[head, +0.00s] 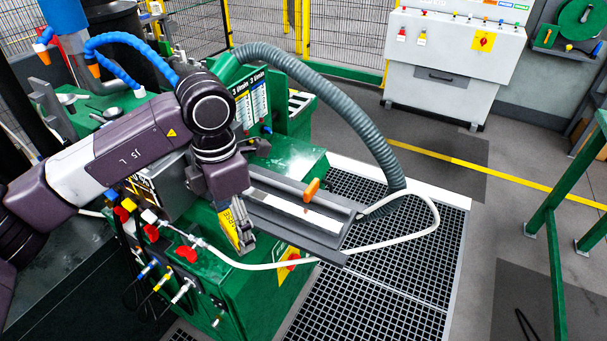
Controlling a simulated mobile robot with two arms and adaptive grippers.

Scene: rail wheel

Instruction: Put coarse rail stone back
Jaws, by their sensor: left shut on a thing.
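My left arm comes in from the left. Its gripper (240,238) points down over the front of the green machine and is shut on the coarse rail stone (231,226), which shows as a yellow piece with dark lettering, partly covered by the fingers. The held stone is just left of the grey rail-like trough (332,247); I cannot tell whether it touches anything. My right gripper is not in view.
The green machine (240,296) carries red knobs, hoses and an orange handle (311,190). A thick grey hose (352,108) and a thin white hose (436,212) loop right of it. A black floor grate (375,300), white control cabinet (450,47) and green frame (556,240) stand around.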

